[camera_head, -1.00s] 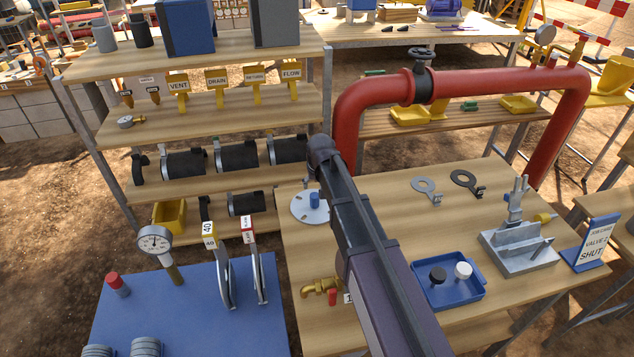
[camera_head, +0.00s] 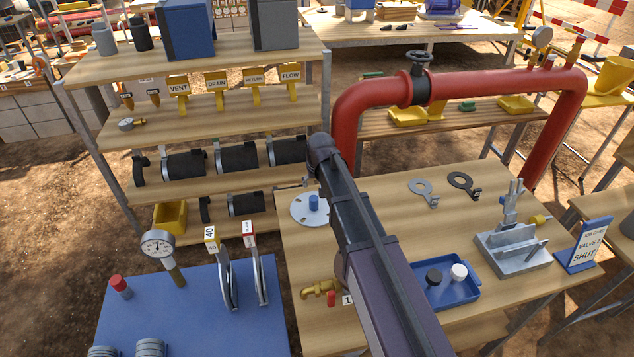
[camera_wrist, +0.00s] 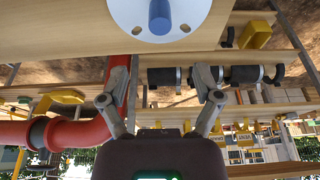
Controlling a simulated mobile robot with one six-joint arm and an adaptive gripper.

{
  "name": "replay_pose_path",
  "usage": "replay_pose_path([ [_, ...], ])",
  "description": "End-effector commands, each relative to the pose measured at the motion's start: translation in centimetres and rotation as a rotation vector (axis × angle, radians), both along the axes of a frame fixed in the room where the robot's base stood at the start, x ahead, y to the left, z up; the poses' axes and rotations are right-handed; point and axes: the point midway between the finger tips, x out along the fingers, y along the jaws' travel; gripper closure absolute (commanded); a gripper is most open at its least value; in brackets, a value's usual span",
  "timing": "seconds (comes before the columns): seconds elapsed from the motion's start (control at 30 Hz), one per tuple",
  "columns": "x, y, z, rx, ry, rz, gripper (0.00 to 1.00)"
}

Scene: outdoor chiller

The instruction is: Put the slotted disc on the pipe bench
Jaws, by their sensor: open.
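A pale round disc (camera_head: 308,208) with small holes lies flat at the left end of the wooden bench (camera_head: 385,275). A blue peg (camera_head: 313,202) stands up from its middle. The disc's edge (camera_wrist: 130,22) and the blue peg (camera_wrist: 159,16) also show at the top of the wrist view, beyond the fingertips. My gripper (camera_wrist: 161,80) is open, with its two fingers wide apart and nothing between them. In the head view my arm hides most of it and part of the disc's right side.
A red pipe (camera_head: 490,84) with a valve arches over the back of the bench. A blue tray (camera_head: 450,295), a metal fixture (camera_head: 512,250) and a sign (camera_head: 585,245) stand at right.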

Motion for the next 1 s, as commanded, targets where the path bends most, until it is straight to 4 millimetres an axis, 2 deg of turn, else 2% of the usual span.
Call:
replay_pose_path([
  [0.27,-0.4,-0.6,0.0,-0.002,0.005,-0.005,0.18],
  [0.37,-1.5,-2.1,-0.1,-0.006,0.019,-0.020,0.18],
  [0.47,-3.4,-4.7,-0.2,-0.013,0.043,-0.046,0.18],
  [0.57,-6.2,-8.1,-0.4,-0.022,0.081,-0.083,0.18],
  [0.8,-14.8,-16.7,-0.7,-0.038,0.194,-0.191,0.18],
  [0.9,-18.1,-19.2,-0.8,-0.042,0.237,-0.228,0.18],
  [1.0,-20.5,-20.9,-0.8,-0.042,0.269,-0.255,0.18],
])
